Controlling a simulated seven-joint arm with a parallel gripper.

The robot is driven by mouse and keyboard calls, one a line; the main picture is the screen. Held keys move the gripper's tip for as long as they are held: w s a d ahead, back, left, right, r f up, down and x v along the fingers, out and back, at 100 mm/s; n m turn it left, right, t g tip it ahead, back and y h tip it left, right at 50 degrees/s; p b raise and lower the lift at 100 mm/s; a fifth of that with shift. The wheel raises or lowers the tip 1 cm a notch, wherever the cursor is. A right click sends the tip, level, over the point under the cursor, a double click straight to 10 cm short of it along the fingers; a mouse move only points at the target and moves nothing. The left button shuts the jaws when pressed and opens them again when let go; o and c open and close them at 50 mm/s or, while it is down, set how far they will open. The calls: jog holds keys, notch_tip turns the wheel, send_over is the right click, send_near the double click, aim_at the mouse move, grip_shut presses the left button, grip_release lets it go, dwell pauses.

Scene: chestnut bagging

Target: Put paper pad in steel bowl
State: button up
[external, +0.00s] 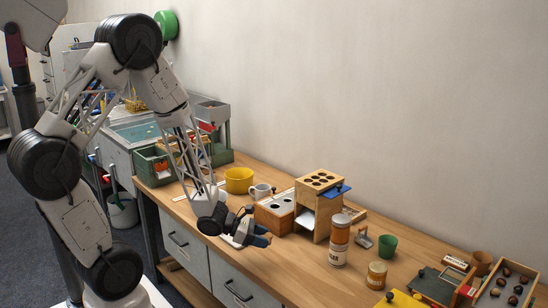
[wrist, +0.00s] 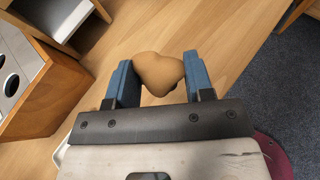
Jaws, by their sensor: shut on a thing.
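My gripper (external: 266,237) is over the front part of the wooden bench, left of the wooden stand. In the wrist view its two blue fingers (wrist: 160,78) are shut on a tan, smooth, lumpy thing (wrist: 158,70), which may be the paper pad; its shape does not make this certain. The thing sits between the fingertips and sticks out a little past them, with bare bench top behind it.
A wooden stand with holes (external: 319,182) and a holed box (external: 275,213) stand close behind my gripper. A yellow bowl (external: 238,180) and a mug (external: 260,191) are farther left. A tall jar (external: 339,243) and green cup (external: 387,247) stand right.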

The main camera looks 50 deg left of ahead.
jog(key=shift+f, duration=1.25)
send_over(299, 247)
jog(key=shift+d+f, duration=0.1)
jog(key=shift+f, duration=0.65)
jog(key=shift+s+f, duration=0.1)
jog(key=shift+f, duration=1.65)
jog(key=shift+f, duration=0.15)
jog(key=o, duration=0.9)
